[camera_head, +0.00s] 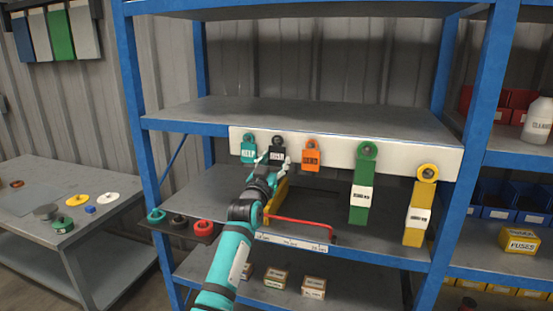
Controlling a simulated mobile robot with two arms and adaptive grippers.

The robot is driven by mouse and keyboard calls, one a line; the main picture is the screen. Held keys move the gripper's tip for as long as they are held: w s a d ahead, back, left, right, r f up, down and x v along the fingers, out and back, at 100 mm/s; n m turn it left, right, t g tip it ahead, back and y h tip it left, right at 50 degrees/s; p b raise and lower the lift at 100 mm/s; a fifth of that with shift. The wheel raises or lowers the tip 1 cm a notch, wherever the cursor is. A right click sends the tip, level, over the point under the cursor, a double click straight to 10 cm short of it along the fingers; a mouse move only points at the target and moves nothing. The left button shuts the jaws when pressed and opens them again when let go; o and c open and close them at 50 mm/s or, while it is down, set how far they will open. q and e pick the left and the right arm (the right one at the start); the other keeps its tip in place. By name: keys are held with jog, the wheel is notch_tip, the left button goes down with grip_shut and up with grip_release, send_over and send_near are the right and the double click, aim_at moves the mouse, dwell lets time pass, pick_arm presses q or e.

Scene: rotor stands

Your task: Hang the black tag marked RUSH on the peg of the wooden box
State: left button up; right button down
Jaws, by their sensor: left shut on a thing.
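A black tag (277,154) with a white label hangs on the white rail, between a teal tag (249,150) and an orange tag (311,157). Its print is too small to read surely. My left gripper (274,163) is shut on the black tag and partly covers its lower part. The tag's ring is still up at the rail. I cannot make out a wooden box with a peg; small brown boxes (313,288) stand on the lower shelf. My right gripper is not in view.
The white rail (400,158) also carries a green strip (361,190) and a yellow strip (419,212). A red-handled tool (303,223) lies on the shelf below, near my arm. A side table (40,195) with rings stands at left. The upper shelf (300,115) is bare.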

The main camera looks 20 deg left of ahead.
aim_at(277, 154)
pick_arm(q)
jog(key=shift+s+r+p, duration=0.25)
jog(key=shift+s+p, duration=0.4)
jog(key=shift+s, duration=0.15)
jog(key=shift+s+r+p, duration=0.2)
jog(key=shift+s+p, duration=0.4)
jog(key=shift+s, duration=0.15)
jog(key=shift+s+p, duration=0.35)
jog(key=shift+s, duration=0.3)
